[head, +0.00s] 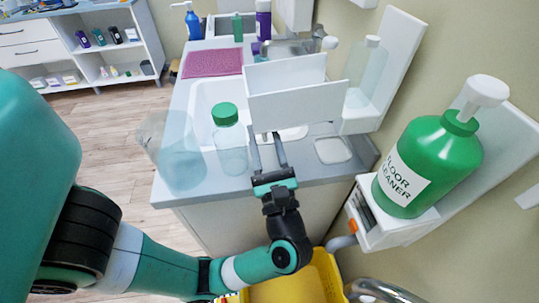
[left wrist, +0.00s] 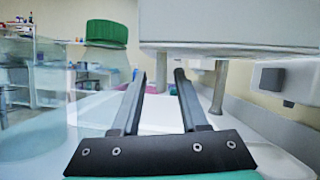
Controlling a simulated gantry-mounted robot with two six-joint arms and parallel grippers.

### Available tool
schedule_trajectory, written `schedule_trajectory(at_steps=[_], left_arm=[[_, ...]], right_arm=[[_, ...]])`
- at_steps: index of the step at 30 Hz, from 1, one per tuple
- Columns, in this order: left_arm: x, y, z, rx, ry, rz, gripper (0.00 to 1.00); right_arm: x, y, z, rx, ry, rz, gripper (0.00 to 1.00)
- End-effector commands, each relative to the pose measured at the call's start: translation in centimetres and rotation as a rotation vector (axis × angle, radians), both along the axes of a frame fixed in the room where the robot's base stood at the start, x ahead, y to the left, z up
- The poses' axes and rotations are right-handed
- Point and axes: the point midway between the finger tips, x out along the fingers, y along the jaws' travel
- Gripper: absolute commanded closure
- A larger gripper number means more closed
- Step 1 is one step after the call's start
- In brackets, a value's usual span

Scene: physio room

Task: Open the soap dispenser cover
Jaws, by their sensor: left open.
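A white box-like unit (head: 300,105) with a flat front panel stands above the sink counter, and I take it as the dispenser; I cannot tell for sure which part is its cover. Its underside and lower front fill the upper right of the left wrist view (left wrist: 235,28). My left gripper (head: 265,138) is open and empty, just below the panel's lower edge toward its left end. In the left wrist view its fingertips (left wrist: 160,74) point forward under the unit, with no clear contact. My right gripper is not in view.
A clear bottle with a green cap (head: 230,145) and a clear jug (head: 175,150) stand left of my gripper. A green floor cleaner bottle (head: 430,160) sits in a white wall holder at right. A yellow bin (head: 295,285) is below. A pink mat (head: 212,63) lies behind.

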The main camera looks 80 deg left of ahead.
Motion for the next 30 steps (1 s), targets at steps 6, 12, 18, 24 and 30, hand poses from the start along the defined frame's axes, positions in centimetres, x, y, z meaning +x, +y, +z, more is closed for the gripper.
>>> schedule_trajectory(at_steps=[6, 12, 18, 24, 30], left_arm=[[0.3, -5.0, -2.0, 0.000, 0.004, -0.007, 0.56], [0.3, -8.0, -3.3, 0.002, 0.002, -0.003, 0.56], [0.2, -8.5, -3.6, 0.002, -0.001, 0.000, 0.56], [0.2, -8.5, -3.6, 0.001, -0.001, 0.000, 0.56], [0.2, -8.5, -3.5, 0.001, -0.001, 0.000, 0.56]], right_arm=[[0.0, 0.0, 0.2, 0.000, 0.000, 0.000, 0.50], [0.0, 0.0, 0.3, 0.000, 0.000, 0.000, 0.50], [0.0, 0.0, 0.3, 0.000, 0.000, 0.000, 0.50], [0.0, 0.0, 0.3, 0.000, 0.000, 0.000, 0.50], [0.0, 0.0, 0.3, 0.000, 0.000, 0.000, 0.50]])
